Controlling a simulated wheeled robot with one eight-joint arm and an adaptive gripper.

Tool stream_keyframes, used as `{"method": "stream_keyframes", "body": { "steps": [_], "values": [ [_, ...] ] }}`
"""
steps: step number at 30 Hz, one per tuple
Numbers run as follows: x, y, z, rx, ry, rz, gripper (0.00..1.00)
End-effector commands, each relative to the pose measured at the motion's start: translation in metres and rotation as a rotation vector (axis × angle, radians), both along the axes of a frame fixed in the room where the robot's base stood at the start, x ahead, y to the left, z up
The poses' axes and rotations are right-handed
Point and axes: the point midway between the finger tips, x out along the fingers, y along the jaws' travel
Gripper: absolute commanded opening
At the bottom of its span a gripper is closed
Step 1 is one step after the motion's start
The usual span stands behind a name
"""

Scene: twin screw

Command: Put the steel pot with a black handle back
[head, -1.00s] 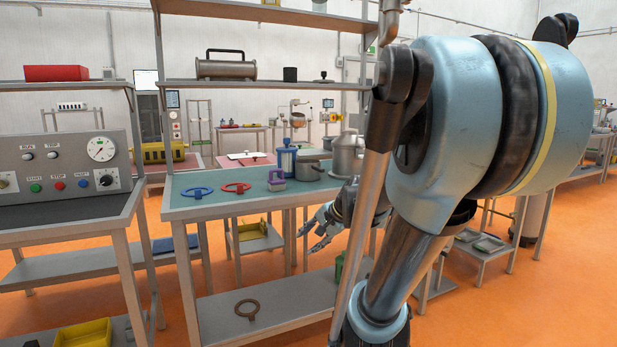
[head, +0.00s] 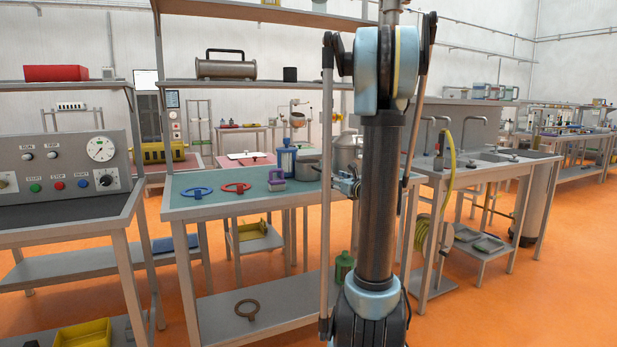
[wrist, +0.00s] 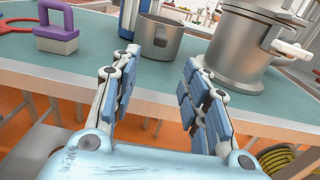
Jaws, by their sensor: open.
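A small grey steel pot (head: 307,164) stands upright on the green-topped table, near its right end; it also shows in the wrist view (wrist: 159,40), just beyond my fingertips. Its handle is hard to make out. My gripper (wrist: 160,66) is open and empty at the table's front edge, its two fingers apart and the pot ahead of them, not touched. In the head view my gripper (head: 347,186) is small and partly hidden by my arm. A larger lidded steel vessel (wrist: 248,48) stands right of the pot, partly behind my arm in the head view.
A purple-handled block (head: 277,179), a blue cylinder (head: 284,158), a red ring (head: 236,188) and a blue ring (head: 197,191) share the green table (head: 215,205). An upper shelf (head: 230,82) holds a metal canister (head: 226,68). A sink bench (head: 490,165) stands at right.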

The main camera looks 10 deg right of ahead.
Motion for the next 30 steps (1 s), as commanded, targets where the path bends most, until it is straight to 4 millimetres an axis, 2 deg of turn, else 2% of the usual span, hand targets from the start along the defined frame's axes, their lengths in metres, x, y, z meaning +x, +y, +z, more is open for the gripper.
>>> {"method": "stream_keyframes", "body": {
  "steps": [5,21,30],
  "values": [
    [0.019,0.004,0.000,0.019,0.000,-0.003,0.42],
    [0.104,0.035,0.001,0.015,0.000,-0.001,0.42],
    [0.119,0.040,0.001,0.014,-0.001,-0.003,0.42]
  ]
}}
